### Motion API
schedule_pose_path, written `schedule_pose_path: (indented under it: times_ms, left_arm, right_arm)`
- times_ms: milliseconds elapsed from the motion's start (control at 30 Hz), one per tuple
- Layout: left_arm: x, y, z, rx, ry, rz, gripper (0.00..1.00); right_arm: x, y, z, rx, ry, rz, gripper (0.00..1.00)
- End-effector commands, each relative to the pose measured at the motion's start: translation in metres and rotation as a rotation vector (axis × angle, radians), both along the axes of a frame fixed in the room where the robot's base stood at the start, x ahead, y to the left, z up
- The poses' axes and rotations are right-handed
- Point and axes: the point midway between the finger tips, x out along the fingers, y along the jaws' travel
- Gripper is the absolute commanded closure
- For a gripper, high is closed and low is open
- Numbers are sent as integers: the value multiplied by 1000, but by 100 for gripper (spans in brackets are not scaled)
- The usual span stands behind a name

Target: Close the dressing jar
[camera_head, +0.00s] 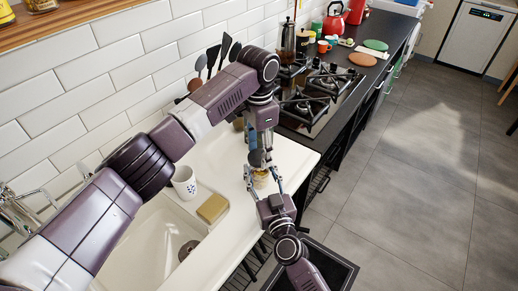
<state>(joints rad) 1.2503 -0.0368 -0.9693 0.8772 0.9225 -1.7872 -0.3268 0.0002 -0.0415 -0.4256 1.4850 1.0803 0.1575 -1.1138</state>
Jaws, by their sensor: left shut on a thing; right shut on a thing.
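The dressing jar (260,180) is a small yellowish jar, held upright above the edge of the white counter. My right gripper (264,176) reaches in from the lower right, with its fingers shut around the jar's sides. My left gripper (258,153) comes down from above, shut on a dark grey round piece that looks like the jar's lid (257,160). The lid is right above the jar's mouth. I cannot tell whether it touches the rim. My fingers hide parts of both.
A white patterned mug (184,182) and a yellow sponge (213,208) stand by the sink (150,240). Dark utensils (212,58) stand behind my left arm. The gas hob (318,88) lies beyond, with a red kettle (333,22) farther back. The floor at right is clear.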

Motion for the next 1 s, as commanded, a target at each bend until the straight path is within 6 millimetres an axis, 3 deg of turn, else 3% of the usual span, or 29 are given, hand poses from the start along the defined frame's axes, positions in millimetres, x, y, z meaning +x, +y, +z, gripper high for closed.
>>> schedule_pose_path:
  times_ms: [767,867,1000]
  left_arm:
    - [0,0,-12,0,0,-6,64]
    - [0,0,-12,0,0,-66,64]
    - [0,0,-12,2,-1,-284,64]
  right_arm:
    - [-1,-1,-5,-5,7,0,100]
    - [-1,-1,-5,-5,8,0,100]
    - [-1,-1,-5,-5,8,0,100]
